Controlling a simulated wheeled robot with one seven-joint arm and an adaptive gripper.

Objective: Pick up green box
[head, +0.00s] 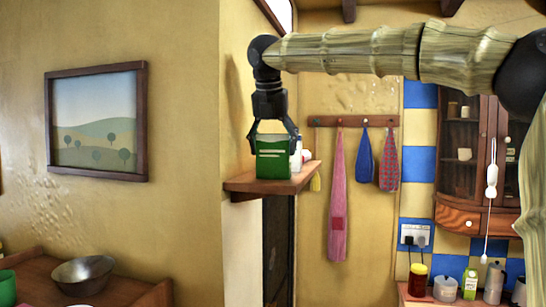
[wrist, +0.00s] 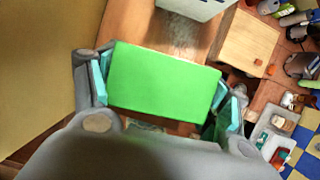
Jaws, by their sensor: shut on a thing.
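The green box (head: 273,160) with pale lines on its front is between the fingers of my gripper (head: 273,139) in the head view. It is at the small wooden wall shelf (head: 262,187), upright; I cannot tell if its bottom touches the shelf. In the wrist view the box's plain green top (wrist: 163,84) fills the space between the teal finger pads of my gripper (wrist: 162,90). My gripper is shut on the box.
A white bottle (head: 297,155) stands just right of the box on the shelf. Behind are hanging cloths (head: 338,195) on a peg rail, a wall cabinet (head: 470,160) and a counter with jars at the lower right. A metal bowl (head: 83,274) sits lower left.

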